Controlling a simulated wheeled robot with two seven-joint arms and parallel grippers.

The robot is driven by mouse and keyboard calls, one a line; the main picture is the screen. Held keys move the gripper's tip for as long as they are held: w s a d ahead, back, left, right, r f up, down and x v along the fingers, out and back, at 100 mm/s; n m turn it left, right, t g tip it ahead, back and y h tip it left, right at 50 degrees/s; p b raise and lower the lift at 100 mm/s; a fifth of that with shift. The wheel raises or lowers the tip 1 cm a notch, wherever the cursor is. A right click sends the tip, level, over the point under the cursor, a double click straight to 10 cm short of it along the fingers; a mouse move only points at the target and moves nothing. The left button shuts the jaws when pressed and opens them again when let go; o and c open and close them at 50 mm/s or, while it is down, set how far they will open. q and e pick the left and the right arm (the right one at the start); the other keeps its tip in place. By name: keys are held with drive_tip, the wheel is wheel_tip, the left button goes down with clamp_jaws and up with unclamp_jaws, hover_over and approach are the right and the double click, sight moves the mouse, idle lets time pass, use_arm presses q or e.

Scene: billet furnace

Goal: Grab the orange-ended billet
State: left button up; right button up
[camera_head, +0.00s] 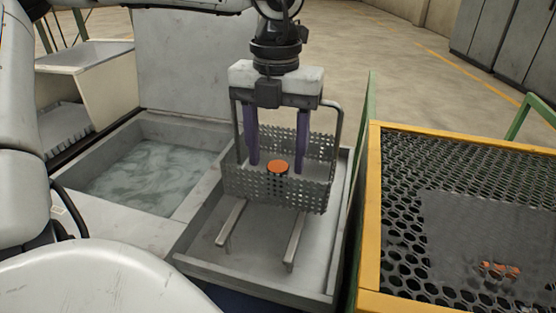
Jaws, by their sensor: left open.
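The orange-ended billet (278,167) stands upright in a perforated metal basket (275,191), its round orange end facing up. Its lower part is hidden by the basket wall. My left gripper (276,164) points straight down over the basket with its two purple fingers apart. One finger is to the left of the billet and the other to its right, with visible gaps on both sides. Whether the fingertips reach below the billet's top is hard to tell. My right gripper is not in view.
The basket sits over two rails (231,222) in a grey tray, and its tall handle (333,130) rises beside my gripper. A water-filled basin (150,175) is to the left. A yellow-framed mesh guard (368,215) stands close on the right, with small orange shapes behind it.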

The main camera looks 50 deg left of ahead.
sight(278, 166)
use_arm(q)
wheel_tip(278, 166, down, 3)
drive_tip(key=shift+d+f, duration=0.1)
drive_tip(key=shift+f, duration=0.05)
drive_tip(key=shift+c, duration=0.5)
clamp_jaws()
drive_tip(key=shift+w, duration=0.1)
drive_tip(key=shift+r, duration=0.2)
